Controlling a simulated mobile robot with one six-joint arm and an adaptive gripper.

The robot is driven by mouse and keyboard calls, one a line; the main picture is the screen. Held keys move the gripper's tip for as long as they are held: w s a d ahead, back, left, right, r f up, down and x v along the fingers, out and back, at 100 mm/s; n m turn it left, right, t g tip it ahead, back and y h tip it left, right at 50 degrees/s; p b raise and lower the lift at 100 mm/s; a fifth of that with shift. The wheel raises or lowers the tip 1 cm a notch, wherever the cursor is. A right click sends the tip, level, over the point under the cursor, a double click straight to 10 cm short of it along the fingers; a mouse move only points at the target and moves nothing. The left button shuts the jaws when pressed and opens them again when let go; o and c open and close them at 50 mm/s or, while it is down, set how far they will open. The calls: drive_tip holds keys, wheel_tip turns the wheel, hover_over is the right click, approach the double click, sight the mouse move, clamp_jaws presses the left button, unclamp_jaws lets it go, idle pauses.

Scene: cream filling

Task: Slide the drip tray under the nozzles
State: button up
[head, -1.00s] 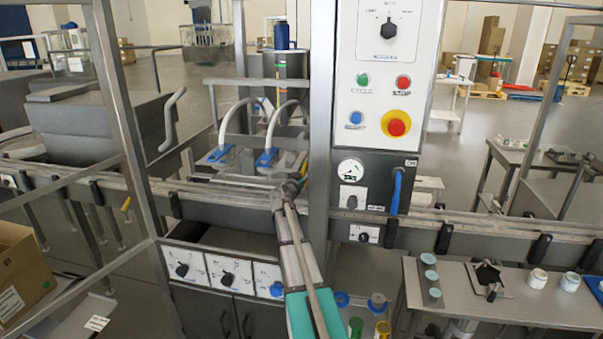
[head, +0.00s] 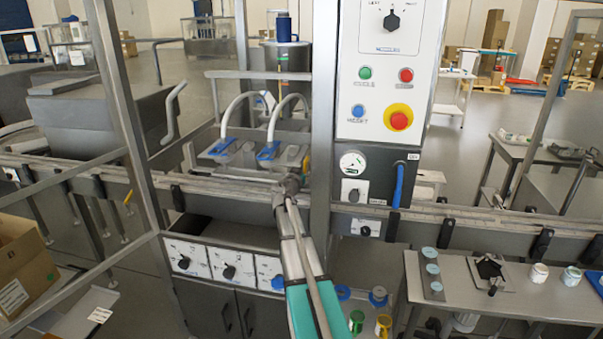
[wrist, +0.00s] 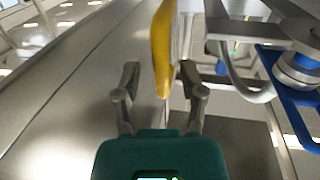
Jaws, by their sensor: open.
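Two nozzle heads with blue fittings (head: 268,151) and curved white hoses stand over the filling station in the head view. One blue fitting shows in the wrist view (wrist: 300,70) at the right, beside a metal bracket. My gripper (wrist: 160,80) is open in the wrist view, its two fingers apart. A yellow bar-like piece (wrist: 162,45) lies between and beyond the fingers; contact cannot be told. In the head view my arm reaches the station, but the fingers cannot be made out. I cannot clearly identify the drip tray in either view.
A metal post stands right of the station, with a control panel (head: 390,70) beside it. A conveyor rail (head: 480,220) runs across. Guard frame bars stand at left. A side table (head: 460,300) holds jars and lids. A cardboard box (head: 22,262) is at lower left.

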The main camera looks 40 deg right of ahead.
drive_tip(key=v, duration=1.2)
drive_tip(key=shift+s, duration=0.1)
idle(0.4)
drive_tip(key=s+a+f+n+g+y, duration=0.25)
drive_tip(key=s+a+f+y, duration=0.2)
drive_tip(key=a+f, duration=0.35)
drive_tip(key=s+a+f+n+g+y, duration=0.25)
drive_tip(key=s+a+f, duration=0.25)
drive_tip(key=a, duration=0.5)
drive_tip(key=s+a+f+n+g+y, duration=0.2)
drive_tip(key=s+a+n+y, duration=0.1)
drive_tip(key=a, duration=0.6)
drive_tip(key=s+a+f+n+g+y, duration=0.1)
drive_tip(key=s+a+f+n+y, duration=0.1)
drive_tip(key=s+a+n+y, duration=0.2)
drive_tip(key=s+a+y+p, duration=0.1)
drive_tip(key=s+a, duration=0.2)
drive_tip(key=a, duration=0.3)
drive_tip(key=shift+a+f+g+y, duration=0.25)
drive_tip(key=shift+f+g+y, duration=0.05)
drive_tip(key=shift+g+y, duration=0.1)
drive_tip(key=shift+s, duration=0.1)
